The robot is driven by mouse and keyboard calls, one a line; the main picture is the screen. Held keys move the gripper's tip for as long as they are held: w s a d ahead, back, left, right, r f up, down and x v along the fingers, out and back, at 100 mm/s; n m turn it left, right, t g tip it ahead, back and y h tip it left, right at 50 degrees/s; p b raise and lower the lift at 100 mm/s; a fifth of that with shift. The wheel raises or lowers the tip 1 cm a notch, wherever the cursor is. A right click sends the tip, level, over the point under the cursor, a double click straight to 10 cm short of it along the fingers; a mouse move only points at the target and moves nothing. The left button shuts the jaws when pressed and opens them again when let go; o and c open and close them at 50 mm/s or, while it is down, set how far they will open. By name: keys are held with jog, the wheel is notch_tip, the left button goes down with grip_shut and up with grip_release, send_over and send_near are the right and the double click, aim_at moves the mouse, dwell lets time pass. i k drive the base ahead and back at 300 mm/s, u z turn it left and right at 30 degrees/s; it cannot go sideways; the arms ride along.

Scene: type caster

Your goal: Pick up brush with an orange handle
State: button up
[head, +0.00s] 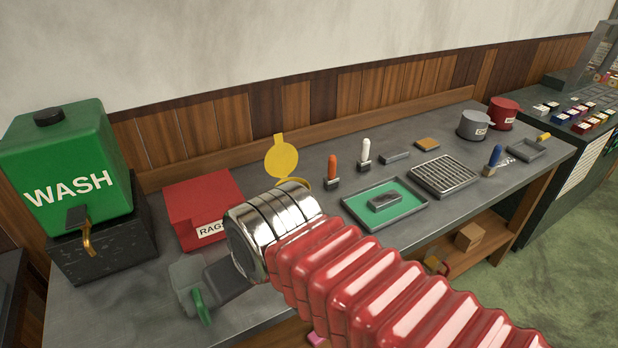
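The brush with an orange handle (333,167) stands upright on the workbench, its dark base on the bench top. It is behind the end of my arm and to the right of the yellow disc. My arm, a red ribbed sleeve with a chrome cuff, reaches in from the lower right. The cuff is left of and nearer than the brush, apart from it in the picture. Nothing is seen touching the orange brush. A white-handled brush (365,152) stands just right of it, and a blue-handled one (494,158) farther right.
A green tray (408,207) with a dark block, a grille (445,175), a red rag box (200,205) and a yellow disc (281,158) are nearby. The green WASH tank (70,165) stands left.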

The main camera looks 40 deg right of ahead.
aim_at(331, 182)
jog(key=u, duration=1.8)
jog(key=k, duration=1.25)
jog(key=z, duration=1.6)
